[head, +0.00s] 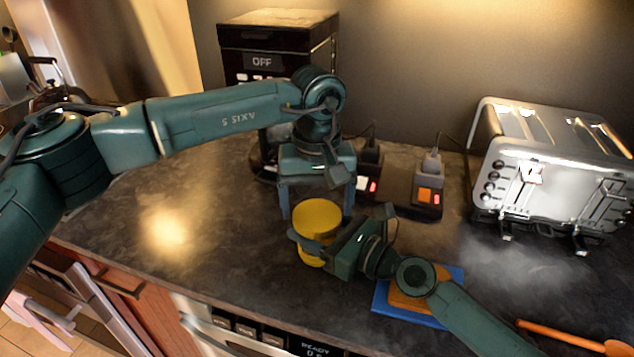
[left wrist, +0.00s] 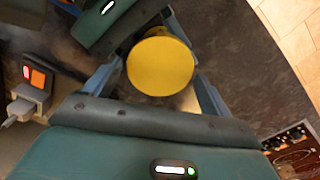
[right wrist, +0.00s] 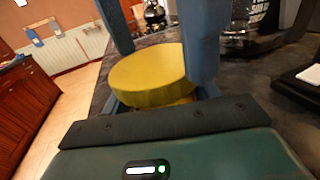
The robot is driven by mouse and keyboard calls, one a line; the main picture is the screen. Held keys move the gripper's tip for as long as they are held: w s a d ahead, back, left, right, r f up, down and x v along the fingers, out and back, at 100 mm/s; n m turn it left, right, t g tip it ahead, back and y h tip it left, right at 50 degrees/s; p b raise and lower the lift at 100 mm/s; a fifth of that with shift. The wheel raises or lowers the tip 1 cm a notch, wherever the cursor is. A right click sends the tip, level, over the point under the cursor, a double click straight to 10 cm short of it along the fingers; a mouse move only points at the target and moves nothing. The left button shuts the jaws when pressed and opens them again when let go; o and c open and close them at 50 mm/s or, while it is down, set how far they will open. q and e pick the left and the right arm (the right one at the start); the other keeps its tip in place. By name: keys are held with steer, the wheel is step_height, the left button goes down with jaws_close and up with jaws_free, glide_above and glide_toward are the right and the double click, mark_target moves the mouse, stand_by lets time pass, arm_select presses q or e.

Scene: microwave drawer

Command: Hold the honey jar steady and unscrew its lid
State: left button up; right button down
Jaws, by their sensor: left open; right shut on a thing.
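The honey jar (head: 311,257) stands upright on the dark counter, with a wide, round yellow lid (head: 317,216) on top. The lid also shows in the left wrist view (left wrist: 160,66) and the right wrist view (right wrist: 150,76). My right gripper (head: 314,243) is shut on the jar's body from the right, below the lid. My left gripper (head: 317,205) points down from above and is open, its fingers on either side of the lid. Whether they touch it I cannot tell. The jar's body is mostly hidden by the lid and right gripper.
A silver toaster (head: 550,175) stands at the right. A black appliance (head: 275,45) and a power strip (head: 400,190) are behind the jar. A blue-and-orange pad (head: 385,300) lies under my right arm. The counter left of the jar is clear.

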arm_select(q)
steer(key=shift+f, duration=0.65)
